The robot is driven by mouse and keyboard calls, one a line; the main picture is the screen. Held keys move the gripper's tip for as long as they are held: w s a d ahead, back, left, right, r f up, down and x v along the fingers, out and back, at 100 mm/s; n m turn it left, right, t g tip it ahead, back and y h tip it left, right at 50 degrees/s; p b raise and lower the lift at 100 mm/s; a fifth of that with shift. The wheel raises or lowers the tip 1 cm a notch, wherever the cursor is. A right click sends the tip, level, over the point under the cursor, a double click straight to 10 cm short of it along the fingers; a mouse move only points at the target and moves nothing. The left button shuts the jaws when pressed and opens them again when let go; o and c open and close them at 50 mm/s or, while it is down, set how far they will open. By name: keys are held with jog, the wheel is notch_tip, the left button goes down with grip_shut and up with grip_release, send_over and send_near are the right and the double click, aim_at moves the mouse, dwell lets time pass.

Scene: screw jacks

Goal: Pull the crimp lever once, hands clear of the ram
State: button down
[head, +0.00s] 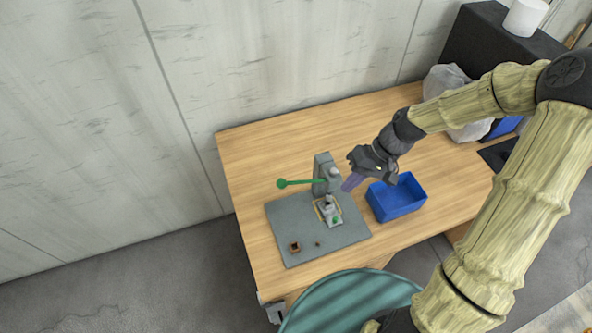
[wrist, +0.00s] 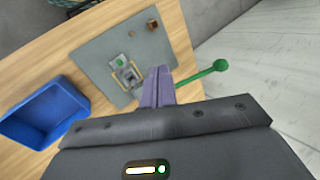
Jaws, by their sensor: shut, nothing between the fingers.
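The crimp press (head: 324,170) is a grey upright on a grey base plate (head: 290,222) on the wooden table. Its green crimp lever (head: 300,182) sticks out to the left and ends in a round knob. In the wrist view the lever (wrist: 196,77) runs out to the right of my fingers. A small workpiece with a green part (head: 331,212) sits in a yellow-edged nest below the ram. My gripper (head: 350,184) has purple fingers, closed together and empty, just right of the press head.
A blue bin (head: 397,214) stands right of the plate. A small brown box (head: 294,247) and a tiny brown piece (head: 318,244) lie at the plate's front. A clear bag (head: 445,80) stands at the back right. The table left of the plate is clear.

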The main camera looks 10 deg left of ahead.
aim_at(286, 182)
jog(key=w+a+r+n+y+p, duration=0.1)
jog(key=w+a+r+y, duration=0.2)
jog(key=w+r+y, duration=0.2)
jog(key=shift+r+p, duration=0.25)
jog(key=shift+p, duration=0.1)
jog(key=shift+s+a+f, duration=0.1)
jog(key=shift+a, duration=0.05)
jog(key=shift+g, duration=0.3)
jog(key=p+x, duration=0.5)
jog(key=x, duration=0.7)
jog(key=shift+s+a, duration=0.1)
jog(key=shift+a, duration=0.2)
jog(key=shift+s+a+f+p, duration=0.15)
jog(key=shift+a+f+p, duration=0.2)
jog(key=shift+f, duration=0.1)
